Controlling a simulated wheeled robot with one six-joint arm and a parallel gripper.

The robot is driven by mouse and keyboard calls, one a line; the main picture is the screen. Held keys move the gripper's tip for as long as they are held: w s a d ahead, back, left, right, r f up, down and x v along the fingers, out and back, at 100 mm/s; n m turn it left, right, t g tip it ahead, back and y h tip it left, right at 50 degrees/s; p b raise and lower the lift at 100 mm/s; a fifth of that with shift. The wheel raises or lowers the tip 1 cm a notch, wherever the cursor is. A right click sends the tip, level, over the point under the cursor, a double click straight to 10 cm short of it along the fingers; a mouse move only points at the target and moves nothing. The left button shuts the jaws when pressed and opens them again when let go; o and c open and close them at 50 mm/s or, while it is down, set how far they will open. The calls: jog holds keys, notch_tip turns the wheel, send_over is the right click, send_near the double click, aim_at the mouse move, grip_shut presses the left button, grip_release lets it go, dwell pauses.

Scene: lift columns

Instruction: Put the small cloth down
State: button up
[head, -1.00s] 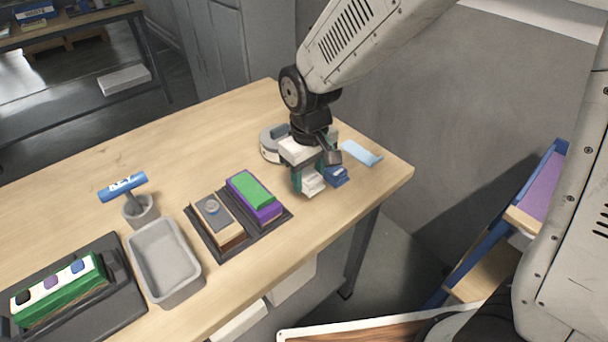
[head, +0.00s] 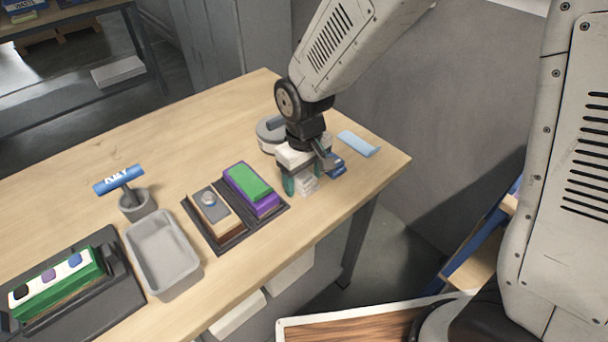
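My gripper (head: 304,181) points down over the right end of the wooden table, with teal fingers. A small white folded piece (head: 307,184), which looks like the small cloth, sits between the fingers, and they appear shut on it. It is low over the table; I cannot tell whether its underside touches the wood. The gripper partly hides it. A small blue object (head: 336,164) is just behind and right of the fingers.
A light blue flat piece (head: 359,144) lies near the table's (head: 378,172) right edge. A round grey container (head: 270,134) is behind the gripper. A black tray (head: 281,210) with two blocks and a grey bin (head: 164,254) are to the left. Bare wood lies in front.

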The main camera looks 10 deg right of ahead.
aim_at(304, 177)
notch_tip(304, 177, up, 12)
jog(key=s+d+r+m, duration=0.3)
jog(key=s+d+r, duration=0.35)
jog(key=d, duration=0.45)
jog(key=s+d+r+m+t, duration=0.1)
jog(key=s+d+r+m, duration=0.1)
jog(key=s+d, duration=0.7)
jog(key=s+m, duration=0.1)
jog(key=s, duration=0.3)
jog(key=shift+d+m, duration=0.35)
jog(key=shift+m, duration=0.05)
jog(key=shift+o, duration=0.4)
jog(key=shift+r, duration=0.1)
